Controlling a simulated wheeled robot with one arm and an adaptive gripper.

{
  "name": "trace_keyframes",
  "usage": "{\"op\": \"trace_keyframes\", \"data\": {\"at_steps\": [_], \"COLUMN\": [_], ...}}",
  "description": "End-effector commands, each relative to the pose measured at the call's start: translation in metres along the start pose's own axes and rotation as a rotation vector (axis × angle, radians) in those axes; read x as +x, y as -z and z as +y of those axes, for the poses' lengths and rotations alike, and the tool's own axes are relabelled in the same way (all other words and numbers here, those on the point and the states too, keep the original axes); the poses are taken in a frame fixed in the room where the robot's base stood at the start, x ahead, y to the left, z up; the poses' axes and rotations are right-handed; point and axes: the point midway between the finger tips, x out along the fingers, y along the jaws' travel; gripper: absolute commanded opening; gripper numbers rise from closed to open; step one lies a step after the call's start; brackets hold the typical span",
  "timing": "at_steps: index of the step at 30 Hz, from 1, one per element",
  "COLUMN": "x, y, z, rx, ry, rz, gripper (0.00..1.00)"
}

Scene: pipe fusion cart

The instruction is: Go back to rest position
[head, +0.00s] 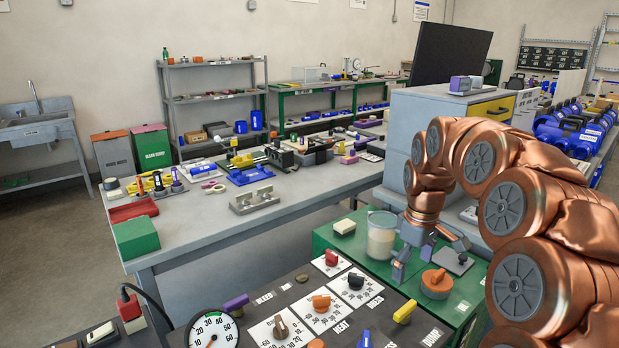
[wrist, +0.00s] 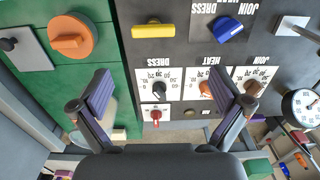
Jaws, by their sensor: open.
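My copper arm reaches in from the right in the head view. My gripper (head: 428,258) is open and empty above the green cabinet top (head: 466,312), beside the dark control panel (head: 382,322). In the wrist view, the fingers of my gripper (wrist: 160,90) are spread wide with nothing between them. A black dial knob (wrist: 161,87) and a red knob (wrist: 156,114) show beyond the gap. An orange round knob (head: 437,282) sits on the green top; it also shows at upper left in the wrist view (wrist: 71,38). A yellow handle (head: 405,311) is on the panel.
A clear jar with pale contents (head: 381,236) stands close beside my gripper. A round gauge (head: 212,332) is at the panel's left. A grey workbench (head: 290,212) with tools is behind; open floor lies left.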

Motion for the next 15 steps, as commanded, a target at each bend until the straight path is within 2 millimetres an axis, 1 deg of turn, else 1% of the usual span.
{"op": "trace_keyframes", "data": {"at_steps": [1,2,6,11,15], "x": [-0.008,-0.011,-0.023,-0.031,-0.036], "y": [-0.003,-0.005,-0.021,-0.044,-0.069], "z": [-0.01,-0.016,-0.053,-0.094,-0.128], "rx": [0.003,0.009,0.042,0.091,0.144], "ry": [0.0,0.001,0.013,0.026,0.034], "rz": [0.002,0.002,-0.004,-0.022,-0.04], "gripper": [1.0,1.0,1.0,1.0,1.0]}}
